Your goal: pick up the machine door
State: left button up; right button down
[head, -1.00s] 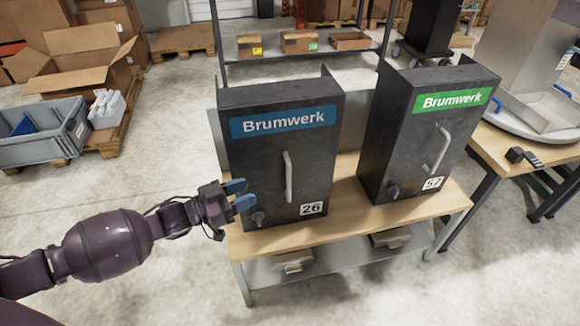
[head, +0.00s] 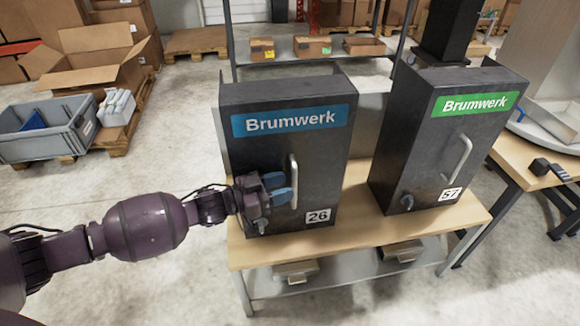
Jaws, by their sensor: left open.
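Two dark machines with Brumwerk labels stand on a wooden-topped bench (head: 352,240). The left machine's door (head: 260,160) has a blue label, a pale vertical handle (head: 294,181), a small knob at its lower left and a tag reading 26. It looks shut. The right machine's door (head: 425,150) has a green label, a similar handle (head: 455,159) and a tag reading 57. My left gripper (head: 282,187) is open, its blue fingertips at the lower part of the left door's handle. I cannot tell whether they touch it. My right gripper is not in view.
A grey crate (head: 50,145) and open cardboard boxes (head: 100,62) stand on pallets at the left. A shelf with small boxes is behind the bench. A second table (head: 535,165) stands at the right. The floor left of the bench is clear.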

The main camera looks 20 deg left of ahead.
pick_arm(q)
jog(key=shift+x, duration=1.4)
jog(key=shift+f, duration=0.15)
grip_shut()
dwell(0.4)
